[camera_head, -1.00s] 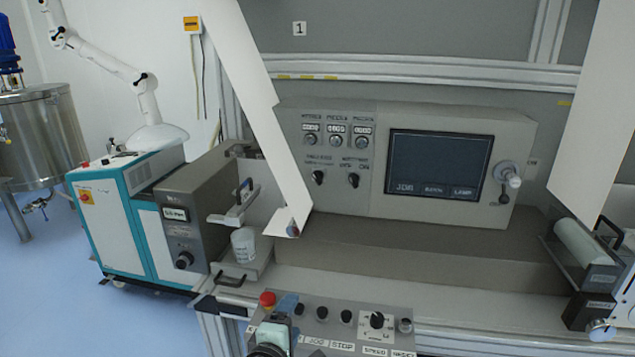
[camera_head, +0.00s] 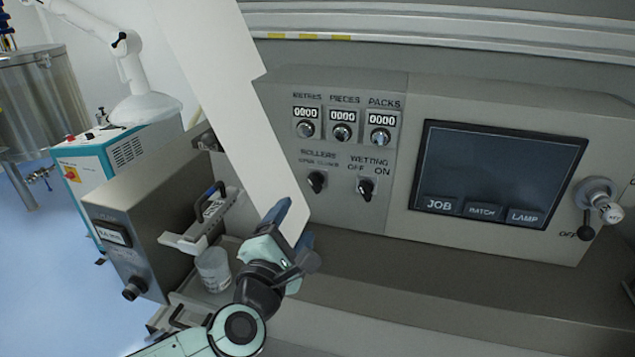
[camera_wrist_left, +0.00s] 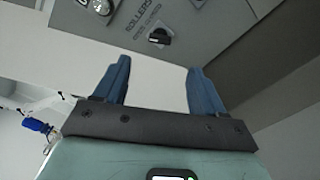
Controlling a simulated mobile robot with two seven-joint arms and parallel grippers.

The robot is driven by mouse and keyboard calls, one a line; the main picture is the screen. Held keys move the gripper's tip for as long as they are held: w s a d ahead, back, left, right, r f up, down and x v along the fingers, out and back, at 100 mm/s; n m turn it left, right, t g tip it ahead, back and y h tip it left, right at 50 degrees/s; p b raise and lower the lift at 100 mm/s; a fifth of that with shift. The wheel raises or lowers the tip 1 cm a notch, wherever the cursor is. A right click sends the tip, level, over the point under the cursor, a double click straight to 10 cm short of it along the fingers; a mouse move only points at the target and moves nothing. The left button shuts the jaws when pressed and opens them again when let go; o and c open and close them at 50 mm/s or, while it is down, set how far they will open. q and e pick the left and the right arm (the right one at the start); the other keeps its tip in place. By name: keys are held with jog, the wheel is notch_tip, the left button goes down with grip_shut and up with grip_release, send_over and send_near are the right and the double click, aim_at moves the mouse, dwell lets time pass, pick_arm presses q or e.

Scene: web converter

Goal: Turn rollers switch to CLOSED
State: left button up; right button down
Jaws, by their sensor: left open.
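The rollers switch (camera_head: 317,181) is a small black knob under the "ROLLERS" label on the grey control panel, below the left counter. In the left wrist view the rollers switch (camera_wrist_left: 159,36) shows beyond the fingers, apart from them, with its label next to it. Its pointer setting is too small to tell. My left gripper (camera_head: 294,232) is in front of the panel, below and left of the switch. In the left wrist view its blue fingers (camera_wrist_left: 157,85) are spread apart with nothing between them. My right gripper is not in view.
The wetting switch (camera_head: 366,188) is just right of the rollers switch. Counters with knobs (camera_head: 342,130) are above. A dark screen (camera_head: 489,184) is at right. A white web sheet (camera_head: 235,110) runs down close to my left gripper. A clear cup (camera_head: 213,270) stands left of it.

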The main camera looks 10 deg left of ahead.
aim_at(315, 186)
pick_arm(q)
jog(key=w, duration=1.2)
jog(key=shift+d, duration=0.2)
jog(key=c, duration=1.1)
